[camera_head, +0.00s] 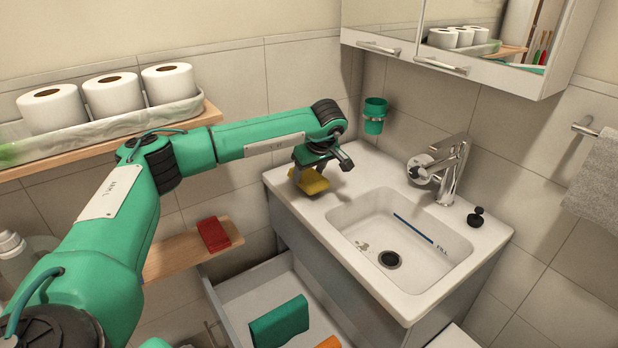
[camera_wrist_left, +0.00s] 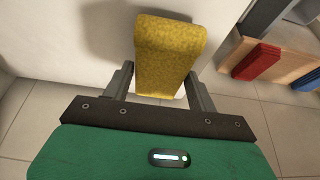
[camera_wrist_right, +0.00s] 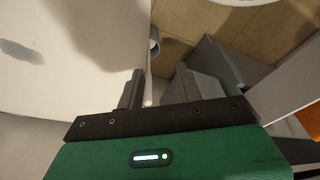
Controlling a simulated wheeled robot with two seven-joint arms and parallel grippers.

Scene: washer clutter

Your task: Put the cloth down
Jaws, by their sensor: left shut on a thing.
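The yellow folded cloth (camera_head: 313,182) is in my left gripper (camera_head: 318,166), at the left end of the white washbasin counter (camera_head: 285,180). In the left wrist view the cloth (camera_wrist_left: 168,55) is clasped between the two fingers (camera_wrist_left: 160,85) and sticks out past them over a white surface with a shadow beside it. I cannot tell whether its lower edge touches the counter. In the right wrist view my right gripper (camera_wrist_right: 155,90) has its fingers apart, with a thin pale edge showing between them and no cloth in its jaws.
The basin (camera_head: 400,240) lies right of the cloth, with a tap (camera_head: 450,170) behind it. A green cup (camera_head: 374,115) hangs on the wall. An open drawer (camera_head: 240,283) below holds a green cloth (camera_head: 279,322). A red cloth (camera_head: 213,234) lies on a wooden shelf (camera_head: 180,255).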

